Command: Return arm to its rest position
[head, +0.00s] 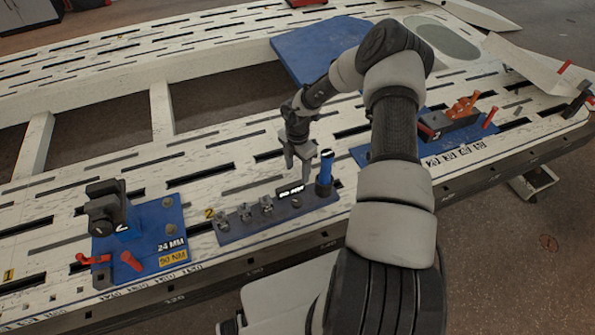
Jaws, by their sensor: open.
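My gripper (300,164) hangs from my grey and black arm, pointing down, with its jaws open and nothing seen between them. It is above the white slotted bench (150,205), just behind a blue-grey strip (240,232) that carries several small metal pieces. A blue and black upright tool (325,172) stands at the right end of this strip, close to the right of the gripper. Whether the gripper touches anything is hard to tell.
A blue plate (172,218) with a black clamp (107,208) and red handles (130,261) lies at left. Behind my arm are a large blue plate (305,48) and, at right, another fixture with an orange clamp (463,108). The frame has open gaps at back left.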

